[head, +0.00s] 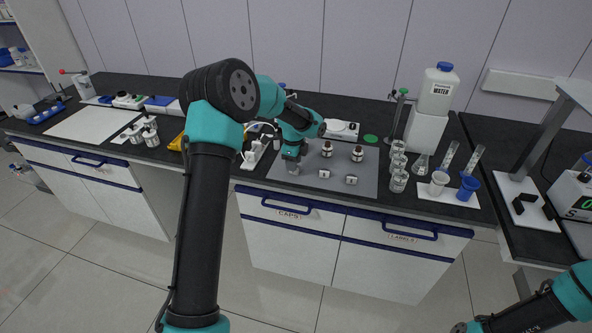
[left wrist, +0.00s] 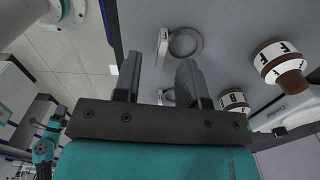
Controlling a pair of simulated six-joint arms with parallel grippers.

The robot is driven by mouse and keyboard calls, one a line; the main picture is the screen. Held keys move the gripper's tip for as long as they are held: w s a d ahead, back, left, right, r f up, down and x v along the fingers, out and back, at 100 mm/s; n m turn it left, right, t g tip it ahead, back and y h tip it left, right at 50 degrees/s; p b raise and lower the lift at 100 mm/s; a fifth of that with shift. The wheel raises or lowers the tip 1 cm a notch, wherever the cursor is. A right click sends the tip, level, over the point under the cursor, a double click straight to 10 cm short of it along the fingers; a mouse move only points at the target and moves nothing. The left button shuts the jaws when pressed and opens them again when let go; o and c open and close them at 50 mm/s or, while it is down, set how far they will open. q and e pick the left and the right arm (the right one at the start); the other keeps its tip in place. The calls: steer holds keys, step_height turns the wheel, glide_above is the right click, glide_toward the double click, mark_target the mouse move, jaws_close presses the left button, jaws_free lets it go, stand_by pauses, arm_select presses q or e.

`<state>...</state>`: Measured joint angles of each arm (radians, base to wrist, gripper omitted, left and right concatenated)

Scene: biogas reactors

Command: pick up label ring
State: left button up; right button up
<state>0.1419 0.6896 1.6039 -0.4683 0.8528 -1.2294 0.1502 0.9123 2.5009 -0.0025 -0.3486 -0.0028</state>
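My left gripper (head: 292,165) is over the left part of the mat, left of both rings. In the left wrist view my left gripper (left wrist: 160,72) has its fingers apart with nothing held. My right gripper is out of frame; only part of its arm shows at lower right.
The mat's front right is clear.

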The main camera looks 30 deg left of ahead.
arm_select(q)
steer(key=shift+f, duration=1.6)
jaws_close()
